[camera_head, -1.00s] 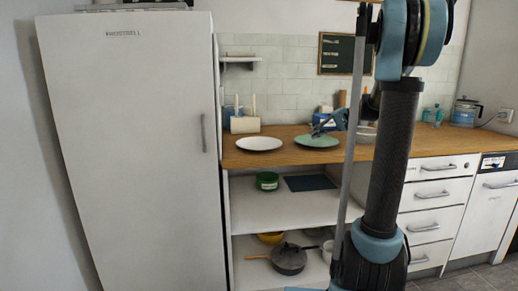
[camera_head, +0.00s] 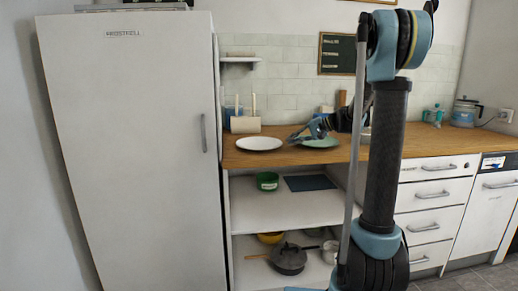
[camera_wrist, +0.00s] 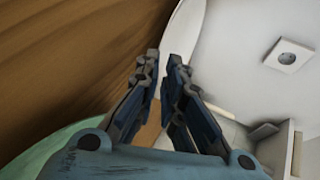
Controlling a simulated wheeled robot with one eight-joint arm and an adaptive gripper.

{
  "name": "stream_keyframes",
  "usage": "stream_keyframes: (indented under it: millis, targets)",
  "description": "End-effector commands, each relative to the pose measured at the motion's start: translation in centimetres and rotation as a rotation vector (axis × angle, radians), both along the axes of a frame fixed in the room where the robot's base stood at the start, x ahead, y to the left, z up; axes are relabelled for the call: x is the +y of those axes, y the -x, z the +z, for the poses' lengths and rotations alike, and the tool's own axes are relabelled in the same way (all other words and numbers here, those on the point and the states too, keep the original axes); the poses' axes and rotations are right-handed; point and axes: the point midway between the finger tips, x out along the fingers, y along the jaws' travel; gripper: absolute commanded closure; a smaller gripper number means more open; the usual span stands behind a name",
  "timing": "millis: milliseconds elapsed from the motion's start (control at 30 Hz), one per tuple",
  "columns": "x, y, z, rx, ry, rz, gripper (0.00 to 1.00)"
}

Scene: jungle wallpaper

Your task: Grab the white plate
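The white plate (camera_head: 259,143) lies flat on the wooden counter, left of the green plate. A pale curved edge (camera_wrist: 184,30), which looks like its rim, shows just past my fingertips in the wrist view. My gripper (camera_head: 293,138) is low over the counter, just right of the white plate and pointing at it. In the wrist view my gripper (camera_wrist: 162,60) is open, with a narrow gap between the fingertips. I cannot tell whether the rim is inside that gap.
The green plate (camera_head: 320,143) lies partly behind my gripper; its edge also shows in the wrist view (camera_wrist: 40,150). A white fridge (camera_head: 130,150) stands left of the counter (camera_head: 240,160). Wooden-handled utensils (camera_head: 245,124) stand behind the white plate. Shelves below hold pots.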

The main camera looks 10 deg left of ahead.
Motion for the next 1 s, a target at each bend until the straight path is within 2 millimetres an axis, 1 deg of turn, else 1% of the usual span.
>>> stream_keyframes:
  millis: [267,600,867,900,1000]
  targets:
    - [1.2,-0.2,-0.6,0.0,0.0,0.0,0.92]
    - [4.8,-1.0,-2.5,-0.001,0.0,0.0,0.92]
    - [5.0,-1.1,-2.7,0.001,0.001,-0.001,0.92]
    - [5.0,-1.1,-2.7,0.001,0.001,-0.001,1.0]
    - [5.0,-1.1,-2.7,0.001,0.001,-0.001,1.0]
